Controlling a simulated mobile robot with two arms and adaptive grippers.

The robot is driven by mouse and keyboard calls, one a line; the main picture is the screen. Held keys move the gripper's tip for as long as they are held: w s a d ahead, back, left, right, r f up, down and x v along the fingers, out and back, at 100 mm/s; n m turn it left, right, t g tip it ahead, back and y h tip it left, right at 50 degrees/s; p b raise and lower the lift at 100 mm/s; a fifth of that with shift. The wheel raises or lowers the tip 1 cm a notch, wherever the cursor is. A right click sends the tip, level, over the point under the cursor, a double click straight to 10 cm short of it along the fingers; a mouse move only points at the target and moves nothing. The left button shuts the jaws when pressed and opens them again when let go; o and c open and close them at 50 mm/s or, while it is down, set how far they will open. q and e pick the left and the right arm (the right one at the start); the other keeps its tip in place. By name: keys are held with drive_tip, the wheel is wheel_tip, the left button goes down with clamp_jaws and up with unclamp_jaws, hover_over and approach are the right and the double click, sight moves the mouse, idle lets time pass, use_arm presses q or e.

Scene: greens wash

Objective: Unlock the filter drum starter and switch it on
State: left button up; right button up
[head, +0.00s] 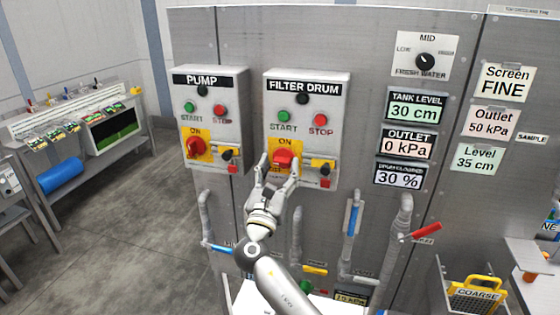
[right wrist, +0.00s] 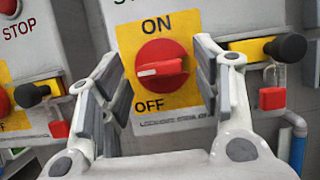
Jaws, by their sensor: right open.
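The filter drum starter (head: 337,110) is a grey wall box with a green start button (head: 284,115), a red stop button (head: 320,120) and a red rotary handle (head: 284,158) on a yellow ON/OFF plate. In the right wrist view the handle (right wrist: 160,68) lies about level, its white mark on the left. My right gripper (head: 280,168) is open, one finger on each side of the handle; contact cannot be told. A red padlock (right wrist: 272,98) hangs below a black knob (right wrist: 286,47) right of the handle; whether it is locked is unclear. My left gripper is not in view.
The similar pump starter (head: 209,85) stands close on the left. Pipes with a blue handle (head: 352,218) and a red handle (head: 420,232) run below. Display panels (head: 416,107) and a fresh water dial (head: 424,62) are on the right.

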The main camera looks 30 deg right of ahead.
drive_tip(key=shift+w+d+r, duration=0.15)
drive_tip(key=shift+w+d, duration=0.05)
drive_tip(key=shift+d, duration=0.15)
drive_tip(key=shift+c, duration=0.3)
drive_tip(key=c, duration=0.5)
drive_tip(key=shift+s+a+r, duration=0.1)
drive_tip(key=shift+a+r, duration=0.05)
drive_tip(key=shift+r, duration=0.05)
drive_tip(key=c, duration=0.4)
drive_tip(key=shift+c, duration=0.2)
